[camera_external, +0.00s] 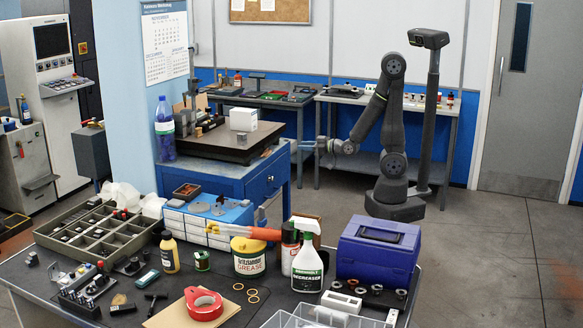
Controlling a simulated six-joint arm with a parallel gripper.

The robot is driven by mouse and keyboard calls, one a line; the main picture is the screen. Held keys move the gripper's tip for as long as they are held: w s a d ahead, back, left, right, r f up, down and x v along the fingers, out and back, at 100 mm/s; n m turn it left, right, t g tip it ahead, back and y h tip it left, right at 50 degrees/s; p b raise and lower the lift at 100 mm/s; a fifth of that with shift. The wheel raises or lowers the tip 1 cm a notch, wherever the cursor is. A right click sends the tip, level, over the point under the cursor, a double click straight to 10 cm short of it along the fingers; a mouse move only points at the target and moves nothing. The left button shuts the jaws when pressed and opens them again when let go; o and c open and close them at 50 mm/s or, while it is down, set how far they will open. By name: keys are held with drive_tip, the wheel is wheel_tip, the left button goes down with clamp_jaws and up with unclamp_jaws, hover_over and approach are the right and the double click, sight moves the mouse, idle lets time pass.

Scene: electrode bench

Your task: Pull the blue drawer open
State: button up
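A blue cabinet (228,182) with a dark top plate stands left of centre. Its narrow right-hand face has a blue drawer front (268,178) with a small pale handle mark. My gripper (308,146) reaches left from my arm toward the upper right edge of the cabinet. It looks slightly above and to the right of the drawer front. Its fingers are too small to tell whether they are open or shut, or whether they touch anything. I see no clear gap showing the drawer pulled out.
A near bench (110,312) carries a parts tray, bottles, a blue case (378,250) and a small blue drawer box (207,222). A grey table (440,104) stands behind my arm. The floor to the right (490,245) is clear.

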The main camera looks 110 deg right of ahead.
drive_tip(key=shift+a+r+g+y, duration=0.55)
drive_tip(key=shift+a+y, duration=1.75)
drive_tip(key=shift+a, duration=0.7)
drive_tip(key=shift+d+t+h, duration=0.55)
drive_tip(key=shift+d+h, duration=1.75)
drive_tip(key=shift+d, duration=0.55)
wheel_tip(320, 180, down, 18)
drive_tip(key=d+n+g, duration=0.1)
drive_tip(key=n, duration=1.1)
drive_tip(key=shift+s+d, duration=0.25)
drive_tip(key=shift+s, duration=0.05)
